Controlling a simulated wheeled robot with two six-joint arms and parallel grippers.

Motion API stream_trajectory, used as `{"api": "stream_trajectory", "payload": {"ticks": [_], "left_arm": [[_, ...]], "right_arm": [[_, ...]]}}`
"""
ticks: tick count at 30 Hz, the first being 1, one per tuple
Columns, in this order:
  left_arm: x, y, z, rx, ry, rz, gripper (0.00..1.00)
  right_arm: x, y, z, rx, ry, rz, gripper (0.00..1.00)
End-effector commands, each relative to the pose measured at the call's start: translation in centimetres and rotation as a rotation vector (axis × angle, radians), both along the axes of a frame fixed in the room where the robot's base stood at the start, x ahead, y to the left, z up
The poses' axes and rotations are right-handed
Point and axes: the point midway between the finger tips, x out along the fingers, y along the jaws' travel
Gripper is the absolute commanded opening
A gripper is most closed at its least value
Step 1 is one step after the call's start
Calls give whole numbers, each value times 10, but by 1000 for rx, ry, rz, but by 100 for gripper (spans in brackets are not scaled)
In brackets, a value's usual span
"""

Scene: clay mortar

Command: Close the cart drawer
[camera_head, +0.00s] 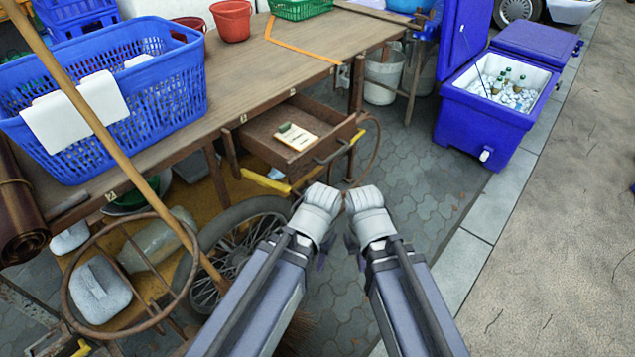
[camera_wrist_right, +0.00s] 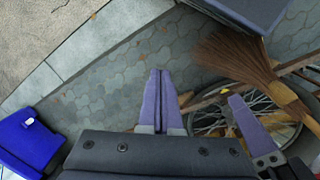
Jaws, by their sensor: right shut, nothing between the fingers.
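The wooden cart (camera_head: 235,85) has a drawer (camera_head: 268,150) pulled out from its front edge in the head view. A small pad with a green piece lies in the drawer, and a dark bar handle (camera_head: 332,152) is on its front. My right gripper (camera_head: 351,243) is below and in front of the drawer, apart from it. In the right wrist view its purple fingers (camera_wrist_right: 160,78) are together and empty. My left gripper (camera_head: 323,260) is beside it at the left, mostly hidden behind its arm; a purple finger shows in the wrist view (camera_wrist_right: 246,115).
A spoked wheel (camera_head: 228,250), a broom (camera_head: 130,175) and a round metal hoop (camera_head: 70,290) are at the cart's left side. A blue cooler (camera_head: 485,125) with bottles on ice stands at the right. Paving between cart and cooler is clear.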

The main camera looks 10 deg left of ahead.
Motion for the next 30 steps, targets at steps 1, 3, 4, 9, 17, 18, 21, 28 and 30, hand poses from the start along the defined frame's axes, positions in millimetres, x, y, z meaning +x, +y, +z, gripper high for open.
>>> {"api": "stream_trajectory", "payload": {"ticks": [1, 3, 4, 9, 17, 18, 21, 28, 30], "left_arm": [[0, 0, -37, 0, 0, -1, 46], [0, 0, -57, 1, -1, -2, 46], [0, 0, -64, 1, -1, -2, 46], [0, 0, -102, 1, -1, -4, 46], [0, 0, -136, -1, -1, -6, 46], [0, 0, -136, -1, -1, -6, 46], [1, 0, -136, -1, -1, -7, 46], [1, 0, -137, -1, -1, -7, 46], [1, 0, -137, -1, -1, -7, 46]], "right_arm": [[2, -3, -37, 3, -2, -10, 0], [5, -7, -57, 9, -6, -24, 0], [7, -9, -64, 13, -8, -32, 0], [19, -25, -103, 45, -27, -91, 0], [63, -46, -133, 296, -102, -285, 0], [71, -42, -129, 361, -117, -311, 0], [90, -26, -117, 527, -154, -366, 0], [137, 23, -54, 993, -232, -496, 0], [153, 33, -26, 1149, -255, -545, 0]]}}
